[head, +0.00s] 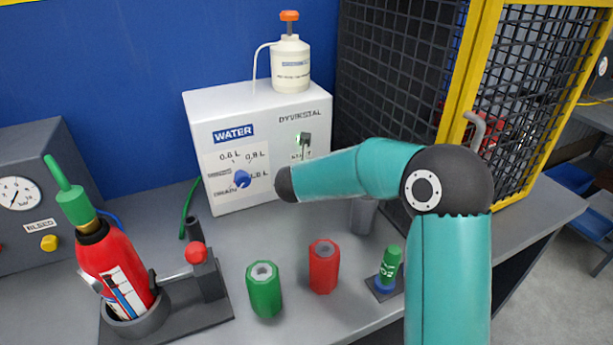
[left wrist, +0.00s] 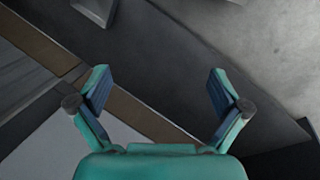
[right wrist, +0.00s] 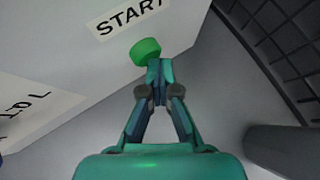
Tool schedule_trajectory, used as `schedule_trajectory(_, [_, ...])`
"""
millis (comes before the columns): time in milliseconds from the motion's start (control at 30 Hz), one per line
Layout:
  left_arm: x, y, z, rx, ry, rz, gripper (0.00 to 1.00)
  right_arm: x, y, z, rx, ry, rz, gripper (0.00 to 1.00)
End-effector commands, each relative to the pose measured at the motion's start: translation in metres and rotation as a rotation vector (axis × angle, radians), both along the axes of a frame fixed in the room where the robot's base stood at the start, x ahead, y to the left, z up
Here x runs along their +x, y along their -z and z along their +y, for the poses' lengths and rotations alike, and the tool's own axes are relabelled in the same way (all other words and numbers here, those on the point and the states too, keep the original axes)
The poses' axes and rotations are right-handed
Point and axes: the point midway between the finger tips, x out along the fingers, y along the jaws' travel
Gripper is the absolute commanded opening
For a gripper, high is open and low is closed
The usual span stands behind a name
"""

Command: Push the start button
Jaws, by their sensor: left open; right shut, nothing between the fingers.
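The green start button (right wrist: 146,50) sticks out of the white water dispenser's front, under the black START label (right wrist: 127,14), in the right wrist view. My right gripper (right wrist: 157,72) is shut and empty, and its tips overlap the button's lower edge there. I cannot tell whether they touch it. In the head view my right forearm crosses in front of the white dispenser (head: 290,105) and hides the button and the gripper. Part of the START label (head: 301,156) shows above the arm. My left gripper (left wrist: 158,80) is open and empty in the left wrist view.
A red extinguisher (head: 112,262) stands in a holder at left. A green cylinder (head: 264,290), a red cylinder (head: 323,266) and a small green-topped piece (head: 389,268) stand on the bench in front. A mesh cage (head: 395,70) rises right of the dispenser.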

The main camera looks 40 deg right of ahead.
Motion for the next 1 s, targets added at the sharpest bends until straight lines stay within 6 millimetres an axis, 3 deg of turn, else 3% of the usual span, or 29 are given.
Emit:
schedule_trajectory(467, [0.0, -0.0032, 0.0, 0.0, 0.0, 0.0, 1.0, 0.0079, -0.0033, -0.0021, -0.003, -0.003, -0.005, 0.0])
schedule_trajectory(1000, [0.0, 0.0013, 0.0, 0.0, 0.0, 0.0, 1.0, 0.0006, -0.0037, 0.0004, -0.003, -0.003, -0.005, 0.0])
